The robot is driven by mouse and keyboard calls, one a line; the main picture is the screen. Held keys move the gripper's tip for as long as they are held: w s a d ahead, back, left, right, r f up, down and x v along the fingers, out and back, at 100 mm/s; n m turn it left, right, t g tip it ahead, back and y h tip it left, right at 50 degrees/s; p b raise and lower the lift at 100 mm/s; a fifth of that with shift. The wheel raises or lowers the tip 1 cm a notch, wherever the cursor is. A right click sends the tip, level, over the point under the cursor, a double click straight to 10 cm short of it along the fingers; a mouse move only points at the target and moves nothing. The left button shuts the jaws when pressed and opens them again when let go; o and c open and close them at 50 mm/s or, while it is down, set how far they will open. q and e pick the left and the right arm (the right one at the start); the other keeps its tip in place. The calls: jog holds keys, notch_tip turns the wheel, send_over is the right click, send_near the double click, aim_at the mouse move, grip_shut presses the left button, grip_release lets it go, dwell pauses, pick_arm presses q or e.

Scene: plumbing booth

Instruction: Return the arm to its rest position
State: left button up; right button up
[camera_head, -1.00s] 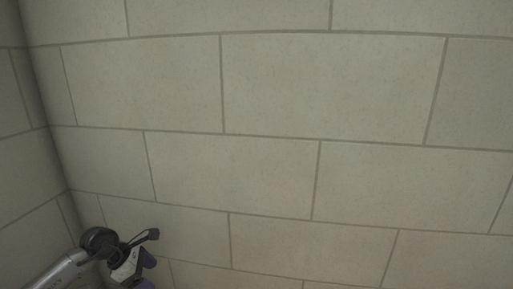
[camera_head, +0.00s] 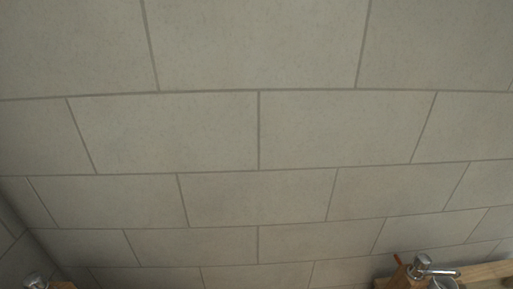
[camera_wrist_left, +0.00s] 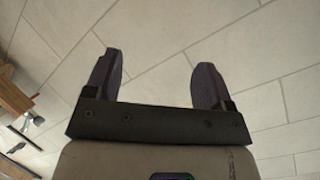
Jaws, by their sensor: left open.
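My left gripper (camera_wrist_left: 156,80) shows in the left wrist view. Its two dark purple-grey fingers stand wide apart with nothing between them. Pale tiled surface lies behind the fingers, and they do not appear to touch it. In the head view neither gripper shows, and the left arm is out of the picture. My right gripper is in no view.
A pale tiled wall (camera_head: 300,125) fills most of the head view. At its bottom right is a chrome tap (camera_head: 421,264) with wooden parts (camera_head: 485,272) around it. Another chrome piece (camera_head: 37,281) shows at bottom left. Wooden and chrome items (camera_wrist_left: 12,97) sit left in the wrist view.

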pick_arm(q)
jog(key=s+d+f+n+g+h, duration=0.1)
jog(key=s+f+n+g, duration=0.3)
jog(key=s, duration=0.6)
jog(key=s+d+f+n+g, duration=0.1)
jog(key=s+f+n+g, duration=0.2)
jog(key=s+g, duration=0.55)
notch_tip(320, 180, up, 19)
jog(key=s+t+p, duration=0.1)
jog(key=t+p, duration=0.1)
jog(key=p, duration=1.7)
jog(key=shift+s+a+m+t, duration=0.15)
jog(key=shift+s+m+t, duration=0.15)
jog(key=shift+s+t, duration=0.05)
